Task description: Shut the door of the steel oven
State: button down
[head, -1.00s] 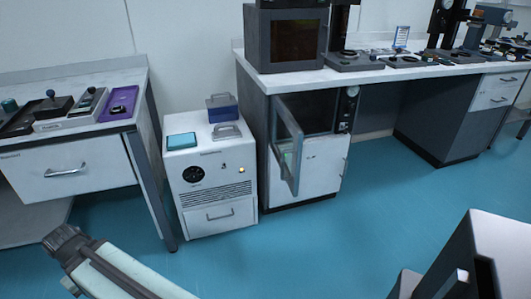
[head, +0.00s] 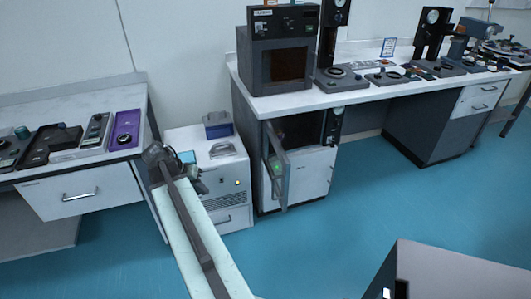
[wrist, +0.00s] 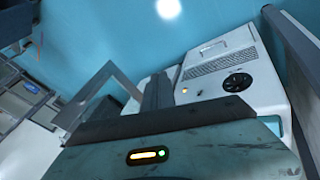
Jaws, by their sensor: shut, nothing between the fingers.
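The steel oven (head: 308,128) sits under the bench top, its dark cavity showing. Its framed glass door (head: 277,168) stands open, swung out towards the viewer from the left side. A grey frame (wrist: 122,76) left of centre in the wrist view looks like this door. In the head view my arm reaches up, and its end is small and partly hidden in front of the white floor unit, left of the door. In the wrist view my gripper (wrist: 157,92) is shut and empty. I cannot tell whether it touches the door.
The white floor unit (head: 232,205) stands left of the oven, with a blue box (head: 218,126) on top; the unit also shows in the wrist view (wrist: 240,85). A drawer bench (head: 75,195) is further left. A dark-windowed box (head: 280,50) stands above.

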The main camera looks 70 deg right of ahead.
jog(key=s+d+r+m+g+p, duration=0.2)
jog(key=s+d+r+m+p, duration=0.15)
jog(key=s+d+r, duration=0.55)
jog(key=s+d+f+b, duration=0.4)
jog(key=s+f+b, duration=0.4)
jog(key=s+f, duration=0.1)
jog(key=shift+s+d+f+m+b, duration=0.25)
jog(key=shift+s+m+b, duration=0.2)
jog(key=shift+s, duration=0.2)
jog(key=shift+d, duration=0.1)
